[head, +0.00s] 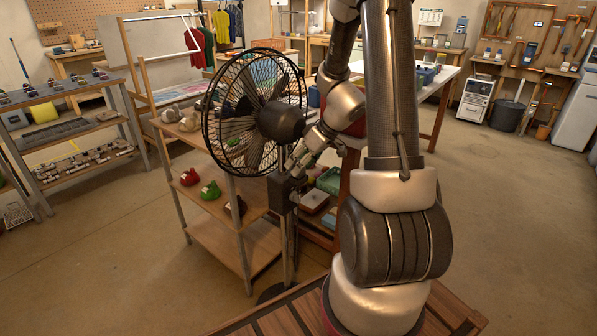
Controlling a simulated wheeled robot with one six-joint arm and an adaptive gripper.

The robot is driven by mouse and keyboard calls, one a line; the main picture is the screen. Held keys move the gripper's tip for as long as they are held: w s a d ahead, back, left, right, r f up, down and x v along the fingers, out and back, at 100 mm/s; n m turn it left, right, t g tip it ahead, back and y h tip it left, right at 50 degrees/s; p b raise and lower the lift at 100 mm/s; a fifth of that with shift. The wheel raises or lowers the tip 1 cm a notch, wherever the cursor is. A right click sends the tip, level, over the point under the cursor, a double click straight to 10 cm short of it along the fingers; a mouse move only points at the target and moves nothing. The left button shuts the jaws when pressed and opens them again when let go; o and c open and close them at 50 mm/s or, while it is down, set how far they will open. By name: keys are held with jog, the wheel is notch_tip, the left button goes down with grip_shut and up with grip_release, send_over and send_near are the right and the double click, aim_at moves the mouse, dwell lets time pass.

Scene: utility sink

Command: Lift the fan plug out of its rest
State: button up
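A black pedestal fan (255,112) with a round wire cage stands left of my arm. Its pole (289,245) carries a dark box (280,192) below the fan head. My gripper (292,168) is at the end of my arm, just behind the fan motor and close above the dark box. I cannot tell whether it touches the box. The fingers are small and dark against the fan, so their opening is unclear. I cannot make out the fan plug or its rest; they may be hidden by my gripper or arm.
A wooden shelf unit (205,205) with red and green items stands behind the fan. Another rack (70,130) is at the left. A table (440,80) with a blue bin stands behind my arm. Open floor (110,270) lies front left and to the right.

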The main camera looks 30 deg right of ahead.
jog(key=c, duration=0.8)
jog(key=shift+c, duration=0.2)
